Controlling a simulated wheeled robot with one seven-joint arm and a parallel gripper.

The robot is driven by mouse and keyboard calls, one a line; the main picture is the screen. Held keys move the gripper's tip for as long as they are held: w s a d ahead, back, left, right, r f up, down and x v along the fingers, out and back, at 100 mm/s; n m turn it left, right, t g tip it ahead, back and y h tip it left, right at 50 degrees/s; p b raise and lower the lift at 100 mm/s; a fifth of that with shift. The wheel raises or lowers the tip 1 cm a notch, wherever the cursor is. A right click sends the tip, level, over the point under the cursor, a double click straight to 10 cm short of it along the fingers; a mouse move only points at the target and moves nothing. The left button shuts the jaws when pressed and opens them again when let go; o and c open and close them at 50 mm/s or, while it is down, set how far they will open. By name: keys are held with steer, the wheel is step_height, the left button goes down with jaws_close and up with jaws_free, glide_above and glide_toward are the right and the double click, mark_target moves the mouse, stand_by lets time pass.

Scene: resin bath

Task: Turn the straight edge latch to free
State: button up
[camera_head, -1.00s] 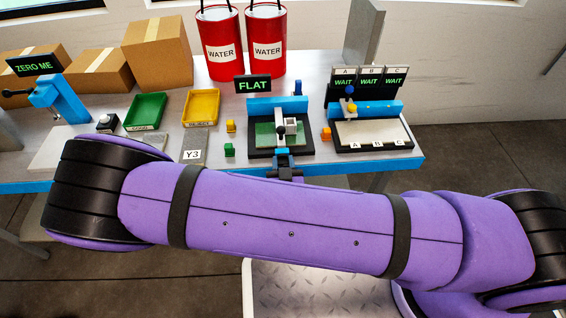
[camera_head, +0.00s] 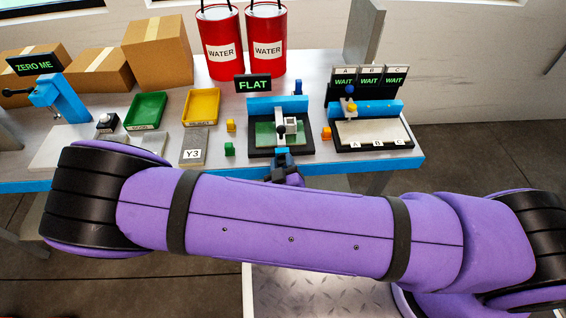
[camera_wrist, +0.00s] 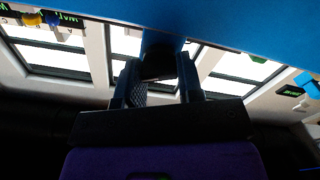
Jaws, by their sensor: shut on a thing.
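The fixture under the FLAT sign (camera_head: 253,84) has a black base (camera_head: 263,151), a green plate (camera_head: 264,132) and a blue bar (camera_head: 262,108). A small light block and a dark knob (camera_head: 281,129) sit over the plate. My gripper (camera_head: 284,160) is at the fixture's front edge, partly hidden by my purple arm. In the wrist view my gripper (camera_wrist: 160,85) has its fingers on either side of a dark-tipped piece (camera_wrist: 158,65), below a blue surface. It is shut on this piece, which I take for the latch. Its exact turn angle cannot be told.
Right of the fixture stands a station with WAIT signs (camera_head: 369,81) and a pale tray (camera_head: 372,133). Red water drums (camera_head: 267,45) stand behind.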

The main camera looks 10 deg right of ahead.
steer(key=shift+n, duration=0.5)
steer(key=o, duration=0.9)
steer(key=shift+o, duration=0.2)
